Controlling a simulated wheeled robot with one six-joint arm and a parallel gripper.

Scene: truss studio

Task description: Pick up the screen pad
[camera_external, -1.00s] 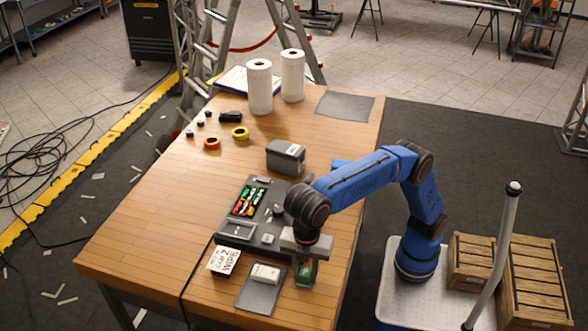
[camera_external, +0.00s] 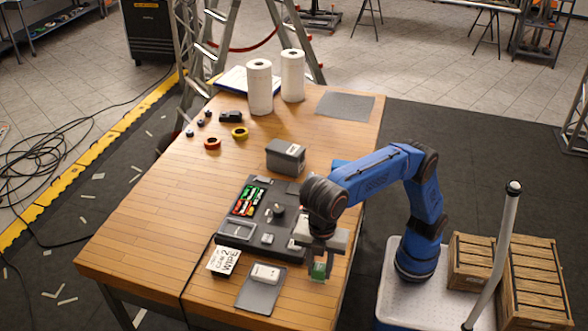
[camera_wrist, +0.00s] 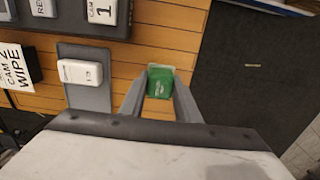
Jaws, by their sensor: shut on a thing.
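The screen pad, a small green packet with a pale top edge (camera_external: 318,271), is at the front right of the table. It also shows in the wrist view (camera_wrist: 161,82), between my two fingertips. My gripper (camera_external: 318,262) points down and is shut on the pad, near the table's right edge. In the wrist view my gripper (camera_wrist: 160,96) has one finger on each side of the pad. The pad appears to be held a little above the wooden top. Part of it is hidden by the fingers.
Left of the pad, a white box (camera_external: 265,272) lies on a grey mat (camera_external: 254,299). Beside it are a "CAM 2 WIPE" card (camera_external: 224,261) and a dark organiser tray (camera_external: 228,238). A dark grey box (camera_external: 286,157) and paper rolls (camera_external: 260,88) stand farther back.

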